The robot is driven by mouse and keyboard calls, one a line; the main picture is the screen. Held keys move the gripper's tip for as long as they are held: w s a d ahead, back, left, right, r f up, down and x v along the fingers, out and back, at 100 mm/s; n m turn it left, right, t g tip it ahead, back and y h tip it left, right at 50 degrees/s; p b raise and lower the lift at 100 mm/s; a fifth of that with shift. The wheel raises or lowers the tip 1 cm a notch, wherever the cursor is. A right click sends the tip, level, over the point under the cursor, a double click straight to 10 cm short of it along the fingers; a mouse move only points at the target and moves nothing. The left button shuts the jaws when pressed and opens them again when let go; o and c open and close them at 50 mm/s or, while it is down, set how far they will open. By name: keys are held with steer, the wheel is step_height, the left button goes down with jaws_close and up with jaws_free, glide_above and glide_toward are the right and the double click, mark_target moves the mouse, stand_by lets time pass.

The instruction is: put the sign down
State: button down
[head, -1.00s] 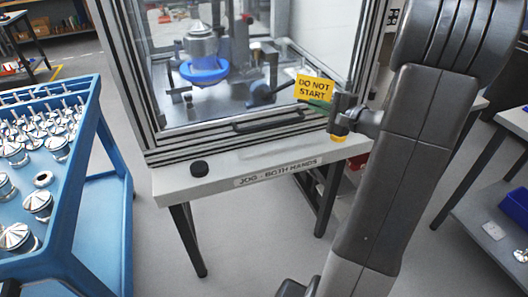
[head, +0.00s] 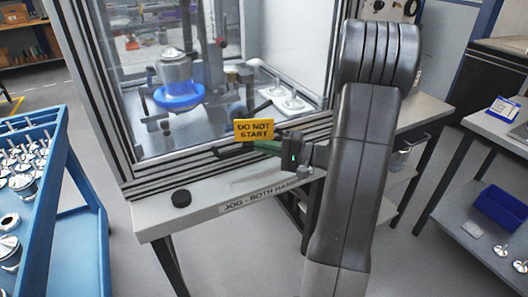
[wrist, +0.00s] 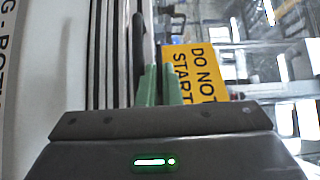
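The yellow "DO NOT START" sign (head: 253,130) is upright in front of the glass-fronted machine, over its lower frame and handle in the head view. My gripper (head: 268,147) has its green fingers close together at the sign's lower right, and the sign is held in them. In the wrist view the fingers (wrist: 158,85) are nearly together. The sign (wrist: 195,72) shows just past them on the right, its lettering turned sideways. The exact grip line is hidden.
The machine's ledge (head: 150,215) carries a black round button (head: 181,198) and a "JOG - BOTH HANDS" label; my arm covers its right part. A blue cart (head: 85,240) with metal parts stands left. A bench with a blue bin (head: 500,207) stands right.

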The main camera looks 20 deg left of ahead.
steer(key=shift+f, duration=0.85)
steer(key=shift+f, duration=0.1)
steer(key=shift+f, duration=0.15)
steer(key=c, duration=1.6)
jaws_free()
